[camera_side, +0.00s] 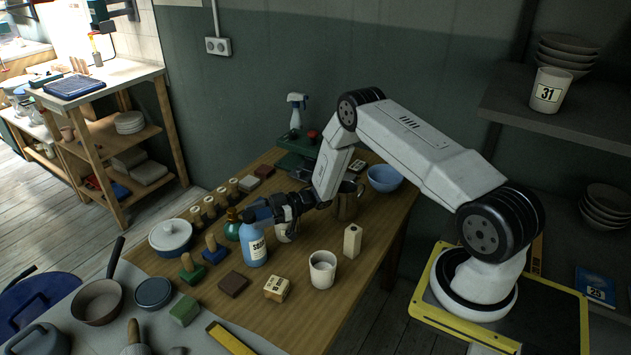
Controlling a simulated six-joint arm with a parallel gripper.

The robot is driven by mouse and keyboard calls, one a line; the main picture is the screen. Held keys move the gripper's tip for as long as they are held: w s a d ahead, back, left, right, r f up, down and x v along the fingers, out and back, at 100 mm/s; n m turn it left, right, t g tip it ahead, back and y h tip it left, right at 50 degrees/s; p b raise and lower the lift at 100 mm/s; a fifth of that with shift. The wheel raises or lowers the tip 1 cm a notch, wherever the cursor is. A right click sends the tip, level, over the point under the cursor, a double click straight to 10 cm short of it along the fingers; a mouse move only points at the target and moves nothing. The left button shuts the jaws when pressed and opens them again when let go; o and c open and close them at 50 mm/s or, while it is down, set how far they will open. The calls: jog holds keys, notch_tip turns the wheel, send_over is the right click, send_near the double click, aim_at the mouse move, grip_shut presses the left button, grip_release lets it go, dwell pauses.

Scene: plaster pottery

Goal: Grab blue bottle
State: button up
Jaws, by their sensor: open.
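A blue bottle (253,246) with a white label stands upright on the wooden table (228,312), left of the middle of the view. My gripper (262,212) reaches in from the right at the level of the bottle's top. Its dark fingers are open and overlap the bottle's neck and cap in this view. The cap is partly hidden, and I cannot tell whether the fingers touch it.
A green bottle (232,228) stands close left of the blue one. A white pot (171,238), stamps, small blocks, a white cup (322,270) and a cream carton (352,241) surround it. A metal pitcher (345,205) and blue bowl (385,178) stand behind right.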

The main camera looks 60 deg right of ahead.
aim_at(244, 218)
jog(key=shift+x, duration=2.1)
grip_shut()
